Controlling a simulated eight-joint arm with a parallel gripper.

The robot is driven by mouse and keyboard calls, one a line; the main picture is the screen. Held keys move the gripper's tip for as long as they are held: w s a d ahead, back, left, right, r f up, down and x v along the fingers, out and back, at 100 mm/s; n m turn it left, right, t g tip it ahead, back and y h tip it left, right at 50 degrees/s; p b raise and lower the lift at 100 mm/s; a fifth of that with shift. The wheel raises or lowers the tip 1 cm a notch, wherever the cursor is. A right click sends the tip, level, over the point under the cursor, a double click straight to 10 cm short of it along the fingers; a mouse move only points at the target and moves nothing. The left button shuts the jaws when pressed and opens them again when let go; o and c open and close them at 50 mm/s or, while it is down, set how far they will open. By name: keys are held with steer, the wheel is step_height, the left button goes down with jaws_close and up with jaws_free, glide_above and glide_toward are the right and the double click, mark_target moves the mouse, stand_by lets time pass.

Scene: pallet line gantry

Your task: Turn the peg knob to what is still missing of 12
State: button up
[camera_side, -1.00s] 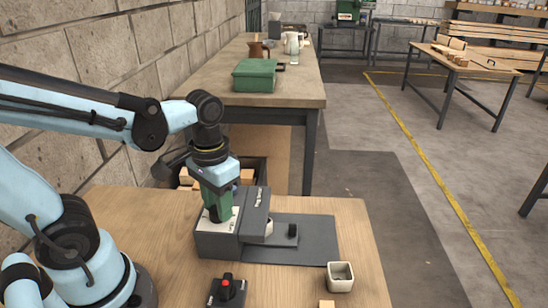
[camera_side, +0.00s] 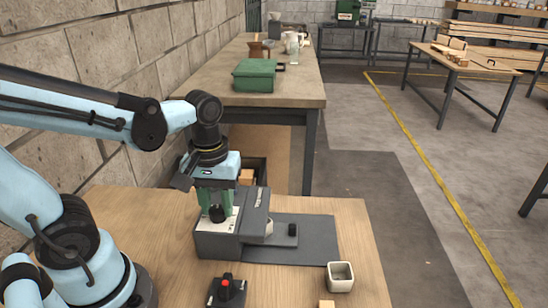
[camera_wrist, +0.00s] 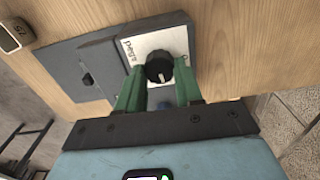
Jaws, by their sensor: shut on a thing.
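The peg knob (camera_wrist: 159,67) is a round black knob with a pale pointer line, on a white plate (camera_wrist: 140,45) lettered in dark print that appears upside down in the wrist view. In that view the pointer line points down, toward my gripper's palm. My gripper (camera_wrist: 159,80) has two green fingers, one on each side of the knob, and is shut on it. In the side view my gripper (camera_side: 217,208) comes down from above on the knob (camera_side: 217,214). The plate sits on a grey machine (camera_side: 217,243). The scale marks are too small to read.
A grey base plate (camera_side: 310,249) with a black post (camera_side: 292,230) extends right of the machine. A small square cup (camera_side: 341,278), a red-topped switch box (camera_side: 226,291) and a wooden block (camera_side: 326,304) stand nearer the front.

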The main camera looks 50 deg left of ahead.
mark_target(218, 208)
stand_by(0.4)
steer(key=o, duration=1)
steer(key=shift+o, duration=0.2)
step_height(218, 208, up, 12)
steer(key=w+f+m+t, duration=0.1)
steer(key=f+m+t, duration=0.1)
steer(key=w+f+m+t, duration=0.3)
steer(key=f+m, duration=0.1)
steer(key=m, duration=0.1)
steer(key=shift+w+d+f+t, duration=0.2)
steer(key=shift+f+t, duration=0.2)
steer(key=shift+w+f+m+t, duration=0.4)
steer(key=shift+m+t, duration=0.3)
steer(key=shift+m, duration=0.1)
